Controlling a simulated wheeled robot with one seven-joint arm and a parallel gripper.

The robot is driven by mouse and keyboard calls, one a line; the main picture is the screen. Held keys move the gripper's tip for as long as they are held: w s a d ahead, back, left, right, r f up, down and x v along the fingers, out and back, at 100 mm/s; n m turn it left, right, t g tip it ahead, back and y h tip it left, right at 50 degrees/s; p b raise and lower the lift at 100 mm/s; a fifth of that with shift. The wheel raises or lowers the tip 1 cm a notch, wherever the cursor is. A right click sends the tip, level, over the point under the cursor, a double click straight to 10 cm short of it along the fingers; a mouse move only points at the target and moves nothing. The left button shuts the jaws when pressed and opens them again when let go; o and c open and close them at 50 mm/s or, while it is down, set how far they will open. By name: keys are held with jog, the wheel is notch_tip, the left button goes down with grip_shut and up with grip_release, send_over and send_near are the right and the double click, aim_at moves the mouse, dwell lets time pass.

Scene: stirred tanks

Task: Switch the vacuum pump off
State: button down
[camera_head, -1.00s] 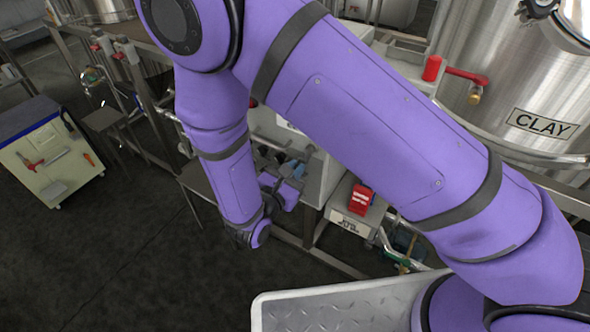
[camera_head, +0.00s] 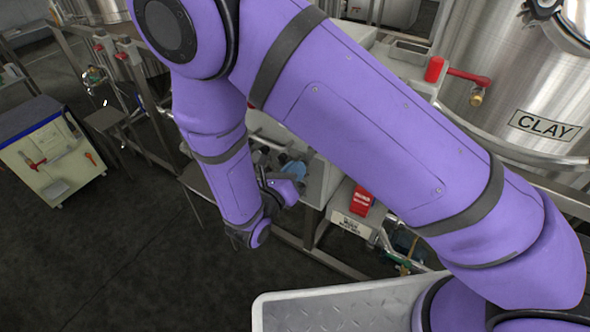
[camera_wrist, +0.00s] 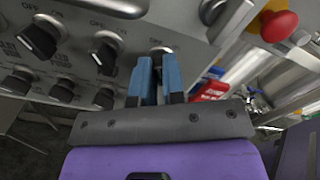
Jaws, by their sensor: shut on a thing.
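A grey control panel (camera_wrist: 80,30) with several black knobs and OFF and ON marks fills the upper left of the wrist view. One knob (camera_wrist: 40,38) is at the far left and another (camera_wrist: 106,52) is just left of my fingers. My gripper (camera_wrist: 158,68) has its blue fingers at the rightmost upper knob and is shut on it. The fingers mostly hide this knob; its pointer and label cannot be read. In the head view my gripper (camera_head: 288,166) is at the front of the grey box (camera_head: 322,178), partly hidden by my arm.
A red-labelled device (camera_head: 361,200) sits right of the box. A red-handled valve (camera_head: 460,76) is by the tank marked CLAY (camera_head: 545,125). Metal frame rails run below the panel. A cabinet (camera_head: 50,160) stands at left, with open floor between.

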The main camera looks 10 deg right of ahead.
dwell(0.4)
jog(key=c, duration=1.2)
grip_release()
jog(key=v, duration=1)
jog(key=shift+s+a, duration=0.3)
